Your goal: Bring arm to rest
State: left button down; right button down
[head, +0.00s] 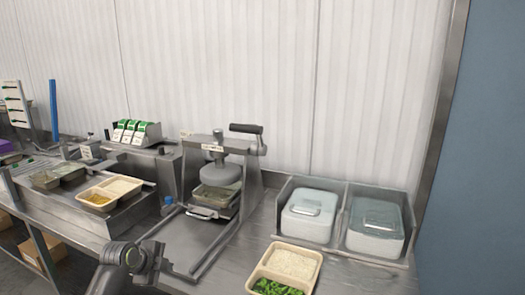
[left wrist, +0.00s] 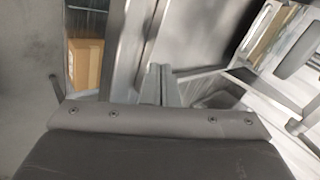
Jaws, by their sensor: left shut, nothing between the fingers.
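My left arm (head: 125,260) comes in at the bottom of the head view, left of centre, in front of the steel counter. In the left wrist view, my left gripper (left wrist: 159,70) is shut, its two fingers together with nothing between them. It is apart from the trays and the press. My right gripper is in neither view.
A press (head: 222,170) stands mid-counter. A tray of rice and greens (head: 293,264) lies front right, before two lidded containers (head: 309,214) (head: 376,226). Another divided tray (head: 110,192) is at left. A cardboard box (left wrist: 86,62) sits below the counter.

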pick_arm(q)
jog(key=s+f+n+g+y, duration=0.1)
jog(key=s+f+n, duration=0.4)
jog(key=s+f, duration=0.5)
jog(key=s+a+n+g+y, duration=0.15)
jog(key=s+n, duration=0.65)
jog(key=s, duration=1)
jog(key=s+a+n+g+y, duration=0.15)
jog(key=s+n, duration=0.55)
jog(key=s, duration=1.1)
notch_tip(320, 180, down, 24)
jog(key=a+g, duration=0.1)
jog(key=a, duration=0.1)
jog(key=s+d+f+g, duration=0.1)
jog(key=s+d+f, duration=0.1)
jog(key=s+f, duration=1.3)
jog(key=shift+f+g, duration=0.3)
jog(key=shift+f, duration=0.1)
